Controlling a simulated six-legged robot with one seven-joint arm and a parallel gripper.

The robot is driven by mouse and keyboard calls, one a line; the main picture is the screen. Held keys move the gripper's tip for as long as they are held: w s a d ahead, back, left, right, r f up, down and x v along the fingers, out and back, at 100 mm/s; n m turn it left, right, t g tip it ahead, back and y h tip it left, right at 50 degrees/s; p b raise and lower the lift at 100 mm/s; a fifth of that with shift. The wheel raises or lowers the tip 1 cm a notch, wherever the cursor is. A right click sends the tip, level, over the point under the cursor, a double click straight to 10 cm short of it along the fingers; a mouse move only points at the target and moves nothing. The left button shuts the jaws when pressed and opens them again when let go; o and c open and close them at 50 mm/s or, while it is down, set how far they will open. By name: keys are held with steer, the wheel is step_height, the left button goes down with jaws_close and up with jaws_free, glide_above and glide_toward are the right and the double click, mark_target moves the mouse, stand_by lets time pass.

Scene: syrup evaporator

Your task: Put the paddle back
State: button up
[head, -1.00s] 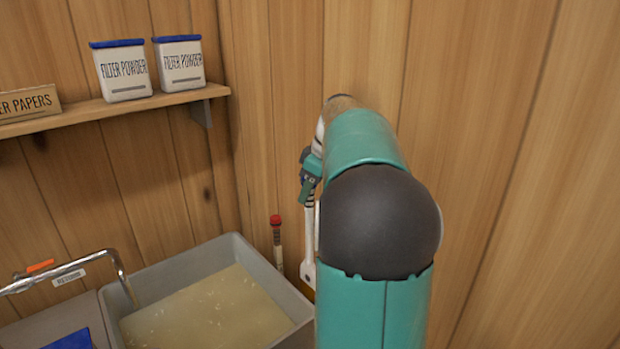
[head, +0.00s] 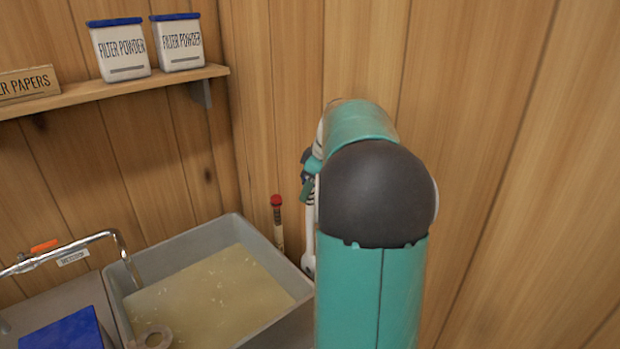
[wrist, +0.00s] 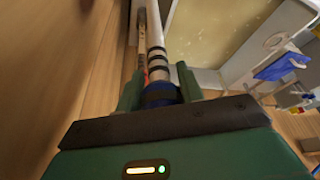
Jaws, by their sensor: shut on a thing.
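The paddle shows in the wrist view as a pale shaft with dark bands (wrist: 155,40) and a dark blue grip. My gripper (wrist: 158,88) is shut on its handle. In the head view my gripper (head: 308,188) is partly hidden behind my arm, to the right of the basin's back corner. Below it a short white piece of the paddle (head: 309,254) hangs down beside the basin's right edge. The paddle's lower end is hidden or too small to make out. I cannot tell whether it touches anything.
A grey basin (head: 180,240) of yellowish liquid stands lower left, with a metal spout (head: 120,243) over it. A red-topped banded rod (head: 277,222) stands near its back right corner, close to the paddle. A shelf (head: 120,92) holds filter powder tubs (head: 180,44). Wood walls close in behind and right.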

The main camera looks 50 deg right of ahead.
glide_above(310, 229)
steer(key=shift+w+d+f, duration=0.15)
steer(key=shift+f, duration=0.95)
steer(key=shift+w+d+f, duration=0.1)
steer(key=shift+d+f, duration=0.05)
steer(key=shift+f, duration=0.9)
steer(key=shift+w+d+f, duration=0.15)
steer(key=shift+f, duration=0.95)
steer(key=shift+f, duration=3.65)
steer(key=o, duration=1.8)
steer(key=shift+o, duration=0.2)
steer(key=shift+r, duration=0.1)
steer(key=a+v, duration=0.1)
steer(key=v, duration=0.6)
steer(key=shift+s+d+r, duration=0.15)
steer(key=shift+d+r, duration=0.2)
steer(key=shift+d, duration=0.2)
